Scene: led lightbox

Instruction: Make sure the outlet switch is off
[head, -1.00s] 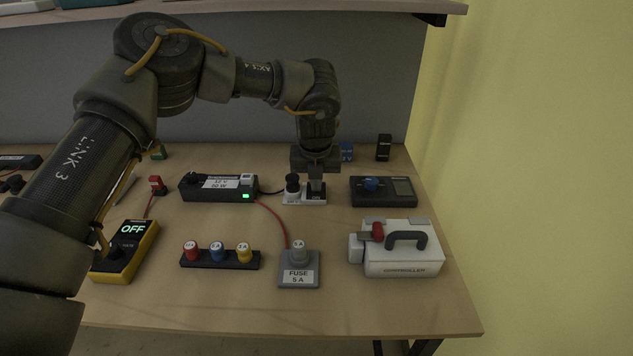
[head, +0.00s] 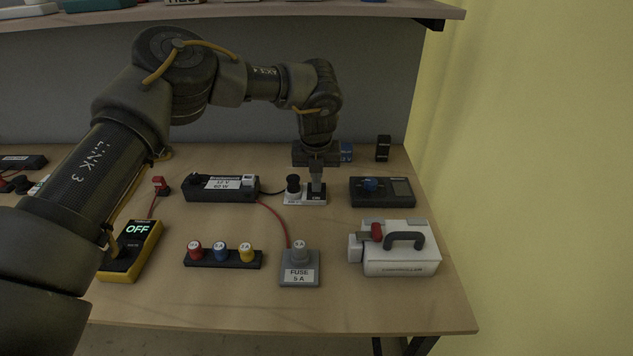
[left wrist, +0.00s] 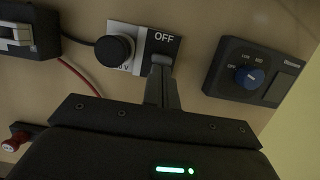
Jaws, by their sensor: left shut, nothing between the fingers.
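The outlet (head: 290,201) is a small white plate at the back middle of the table, with a round black plug (head: 293,184) on its left and a dark switch part on its right. In the left wrist view the dark switch part (left wrist: 175,45) reads OFF. My left gripper (head: 317,192) points down with its fingers together and empty. Its fingertips (left wrist: 161,62) are at the switch part just below the word OFF and hide the rocker; I cannot tell whether they touch it. My right gripper is not in view.
A black power supply (head: 220,194) with no lit lamp showing stands left of the outlet. A dark box with a blue knob (head: 370,185) stands close on the right. In front are a fuse holder (head: 299,279), a fuse rack (head: 222,264) and a white controller (head: 400,262).

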